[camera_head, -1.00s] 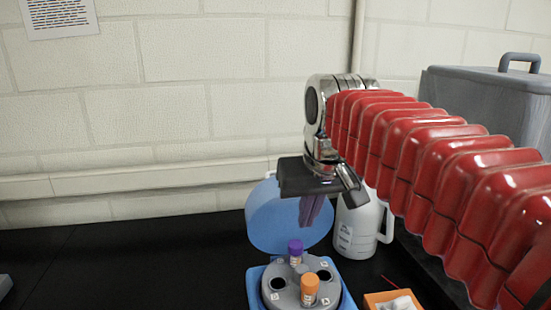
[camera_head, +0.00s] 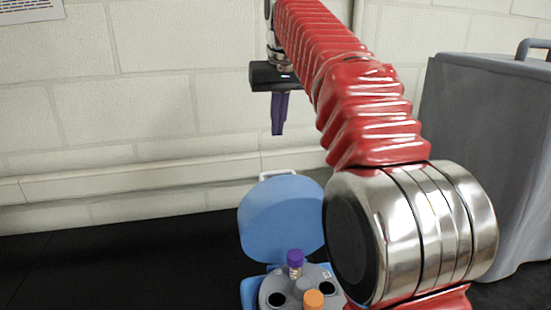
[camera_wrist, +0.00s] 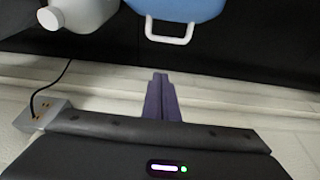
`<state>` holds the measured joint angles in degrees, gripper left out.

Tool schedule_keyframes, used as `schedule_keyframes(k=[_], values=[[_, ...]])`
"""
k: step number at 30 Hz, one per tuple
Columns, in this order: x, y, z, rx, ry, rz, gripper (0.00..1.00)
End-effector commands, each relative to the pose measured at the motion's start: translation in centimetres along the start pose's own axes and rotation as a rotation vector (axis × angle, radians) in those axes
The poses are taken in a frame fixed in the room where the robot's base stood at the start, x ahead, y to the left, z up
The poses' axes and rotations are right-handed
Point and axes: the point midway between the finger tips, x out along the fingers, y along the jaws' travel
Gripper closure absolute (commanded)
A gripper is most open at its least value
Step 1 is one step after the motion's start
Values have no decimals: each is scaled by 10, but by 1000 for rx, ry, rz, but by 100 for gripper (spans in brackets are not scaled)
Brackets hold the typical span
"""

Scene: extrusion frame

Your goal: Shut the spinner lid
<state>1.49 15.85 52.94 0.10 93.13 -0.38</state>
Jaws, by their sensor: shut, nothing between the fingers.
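The spinner's round blue lid (camera_head: 280,215) stands open, upright behind the grey rotor (camera_head: 284,285). A white handle (camera_head: 292,174) sits on the lid's top edge. The rotor holds a purple-capped tube (camera_head: 295,262) and an orange-capped tube (camera_head: 313,299), with dark empty holes beside them. My gripper (camera_head: 279,130) is above the lid and apart from it, fingers pointing down, shut and empty. In the wrist view the closed purple fingers (camera_wrist: 161,78) show below the lid's white handle (camera_wrist: 170,38) and the blue lid (camera_wrist: 178,8). The spinner's front is cut off by the head view's edge.
A large grey box (camera_head: 470,150) stands at the right, partly behind my arm. A white jug (camera_wrist: 80,12) is beside the lid in the wrist view. A pale wall and pipe (camera_head: 140,178) run behind. The black bench at left is clear.

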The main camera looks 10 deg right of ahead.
Motion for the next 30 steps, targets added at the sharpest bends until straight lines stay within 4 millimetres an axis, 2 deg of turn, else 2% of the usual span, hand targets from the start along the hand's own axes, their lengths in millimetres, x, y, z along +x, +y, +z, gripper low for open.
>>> schedule_keyframes(k=[11, 17, 23, 30], values=[[0, 1, -1, 1, -1, 0, 100], [9, 1, -1, 1, -3, 0, 100], [30, 0, 0, 1, -4, 0, 100], [67, 0, 0, 0, -4, 0, 100]])
